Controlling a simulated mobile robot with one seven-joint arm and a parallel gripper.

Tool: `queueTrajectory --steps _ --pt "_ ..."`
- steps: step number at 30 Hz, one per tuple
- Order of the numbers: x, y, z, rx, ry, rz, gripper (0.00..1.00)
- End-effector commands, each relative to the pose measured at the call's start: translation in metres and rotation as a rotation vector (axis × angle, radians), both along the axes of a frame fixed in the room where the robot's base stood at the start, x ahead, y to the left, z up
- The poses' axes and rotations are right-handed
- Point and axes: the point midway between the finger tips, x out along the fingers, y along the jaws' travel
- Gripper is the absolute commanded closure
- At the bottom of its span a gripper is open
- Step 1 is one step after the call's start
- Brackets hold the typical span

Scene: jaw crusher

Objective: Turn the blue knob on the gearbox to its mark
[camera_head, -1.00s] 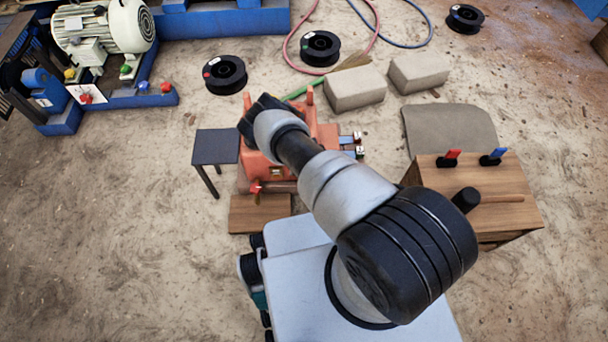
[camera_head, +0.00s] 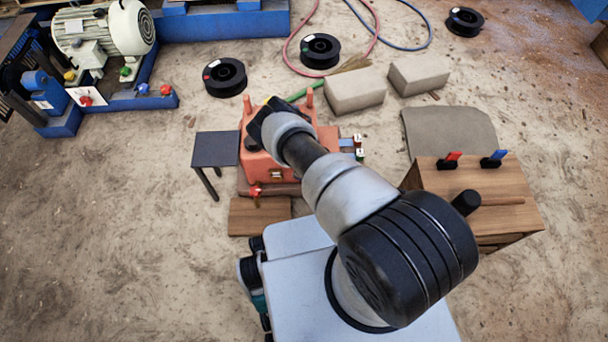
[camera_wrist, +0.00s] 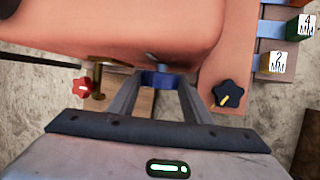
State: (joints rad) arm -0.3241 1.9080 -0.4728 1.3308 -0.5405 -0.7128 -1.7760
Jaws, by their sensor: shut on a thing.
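The orange gearbox (camera_head: 262,165) stands on the floor in front of me, partly covered by my arm in the head view. In the wrist view its orange housing (camera_wrist: 130,25) fills the top. The blue knob (camera_wrist: 160,79) is on its near face, between the fingertips of my gripper (camera_wrist: 160,84). My gripper is shut on the knob, with one finger at each side. The knob's mark cannot be made out. In the head view my arm hides the knob and the fingers.
A red knob (camera_wrist: 83,88) by a brass fitting is left of my fingers; a black star knob (camera_wrist: 228,93) is close on the right. Blocks labelled 4 MM (camera_wrist: 304,27) and 2 MM (camera_wrist: 277,62) lie further right. A dark small table (camera_head: 215,148) stands left of the gearbox.

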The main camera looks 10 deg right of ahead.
Motion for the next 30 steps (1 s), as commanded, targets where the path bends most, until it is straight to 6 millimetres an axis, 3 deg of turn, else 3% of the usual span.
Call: queueTrajectory --steps 18,30 --pt "-0.0016 -0.0085 -0.0038 0.377 -0.076 -0.004 0.78" --pt "-0.0014 -0.0084 -0.0044 0.454 -0.09 -0.001 0.78"
